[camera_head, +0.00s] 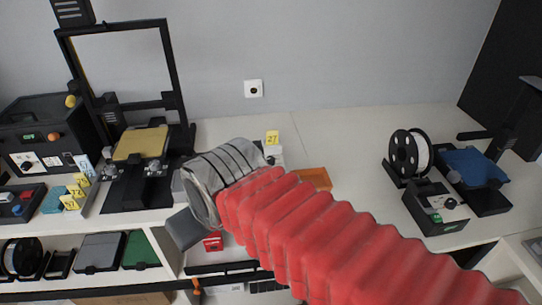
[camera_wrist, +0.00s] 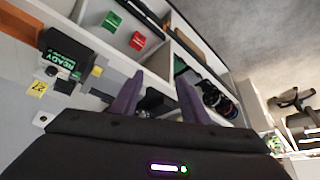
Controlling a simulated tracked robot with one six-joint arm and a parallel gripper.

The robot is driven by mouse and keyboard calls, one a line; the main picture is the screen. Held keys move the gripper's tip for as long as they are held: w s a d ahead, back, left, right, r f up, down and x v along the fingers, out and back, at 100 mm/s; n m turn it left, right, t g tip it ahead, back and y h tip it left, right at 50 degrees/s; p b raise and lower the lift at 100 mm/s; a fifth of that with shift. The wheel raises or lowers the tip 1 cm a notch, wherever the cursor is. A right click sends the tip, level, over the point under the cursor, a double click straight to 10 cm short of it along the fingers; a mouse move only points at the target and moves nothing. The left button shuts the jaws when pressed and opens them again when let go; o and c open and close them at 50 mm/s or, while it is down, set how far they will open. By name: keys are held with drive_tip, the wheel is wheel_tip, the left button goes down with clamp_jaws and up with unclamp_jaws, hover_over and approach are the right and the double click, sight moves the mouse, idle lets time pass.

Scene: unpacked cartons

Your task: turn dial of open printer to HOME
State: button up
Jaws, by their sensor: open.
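An open-frame printer with a yellow bed (camera_head: 141,144) stands at the back left of the bench in the head view. A second open printer with a blue bed (camera_head: 473,166) stands at the right, with a dark control box (camera_head: 436,207) carrying a pale knob and green light in front. In the wrist view, a dark box with a green READY screen (camera_wrist: 63,59) and a small round knob lies left of my gripper (camera_wrist: 160,75). My gripper's two purple fingers are apart with nothing held between them. In the head view my arm hides the fingers.
A yellow 27 tag (camera_head: 272,137) stands behind my arm; it also shows in the wrist view (camera_wrist: 38,88). An orange tray (camera_head: 314,178) lies beside the arm. A black enclosed printer (camera_head: 40,130) is far left. Shelves run below; the bench's back middle is clear.

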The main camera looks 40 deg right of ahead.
drive_tip(key=w+d+r, duration=0.1)
drive_tip(key=w+d, duration=0.2)
drive_tip(key=d, duration=0.5)
drive_tip(key=w+d+r+n+g, duration=0.15)
drive_tip(key=w+d, duration=0.25)
drive_tip(key=d, duration=0.4)
drive_tip(key=w+d+r, duration=0.2)
drive_tip(key=w+d, duration=0.1)
drive_tip(key=d, duration=0.4)
approach(270, 158)
drive_tip(key=s+d+v, duration=0.1)
drive_tip(key=v, duration=0.5)
drive_tip(key=shift+w+d+f+n+t+y, duration=0.1)
drive_tip(key=shift+w+f+n+t+y, duration=0.2)
drive_tip(key=shift+n+y, duration=0.1)
drive_tip(key=x, duration=1.3)
drive_tip(key=shift+f, duration=0.45)
drive_tip(key=shift+c, duration=0.2)
